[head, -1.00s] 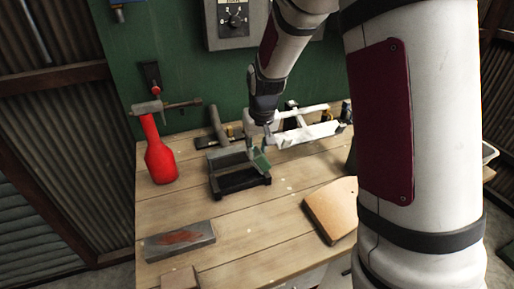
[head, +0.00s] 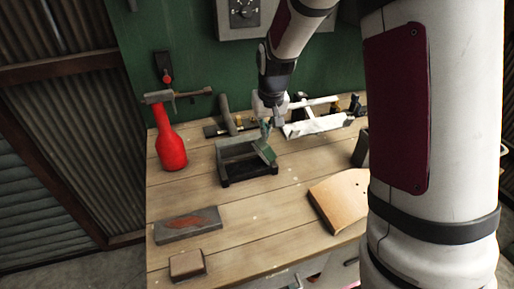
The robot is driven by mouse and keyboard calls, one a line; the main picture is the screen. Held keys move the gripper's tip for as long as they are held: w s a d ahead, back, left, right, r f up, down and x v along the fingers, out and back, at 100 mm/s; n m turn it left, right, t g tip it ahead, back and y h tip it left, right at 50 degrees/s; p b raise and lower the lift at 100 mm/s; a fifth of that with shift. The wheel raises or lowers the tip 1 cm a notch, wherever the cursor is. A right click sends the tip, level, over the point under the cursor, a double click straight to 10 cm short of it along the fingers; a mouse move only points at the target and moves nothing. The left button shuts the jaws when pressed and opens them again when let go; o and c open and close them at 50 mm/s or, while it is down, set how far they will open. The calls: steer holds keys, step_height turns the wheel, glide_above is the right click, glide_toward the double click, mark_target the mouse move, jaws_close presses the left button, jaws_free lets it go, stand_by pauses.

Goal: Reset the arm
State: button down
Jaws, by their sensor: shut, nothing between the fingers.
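My arm comes down from the top right of the head view, and my gripper (head: 272,124) hangs over the back of the wooden workbench. It is small in the picture, with its fingers together and nothing seen between them. Just below and in front of it stands a dark open box-like holder (head: 246,163) with a green piece (head: 265,151) leaning at its right side. I cannot tell whether the fingertips touch the green piece.
A white rack (head: 315,126) stands right of the gripper. A grey sharpening stone (head: 187,225), a small brown block (head: 187,264) and a wooden board (head: 341,199) lie in front. A green wall (head: 200,60) closes the back.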

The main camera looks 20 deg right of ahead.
steer(key=shift+r, duration=0.1)
steer(key=s+a+r+t, duration=0.2)
steer(key=s+a+r, duration=0.1)
steer(key=s+r, duration=1.55)
steer(key=s+f+n, duration=0.1)
steer(key=s, duration=1)
steer(key=shift+a+f, duration=0.25)
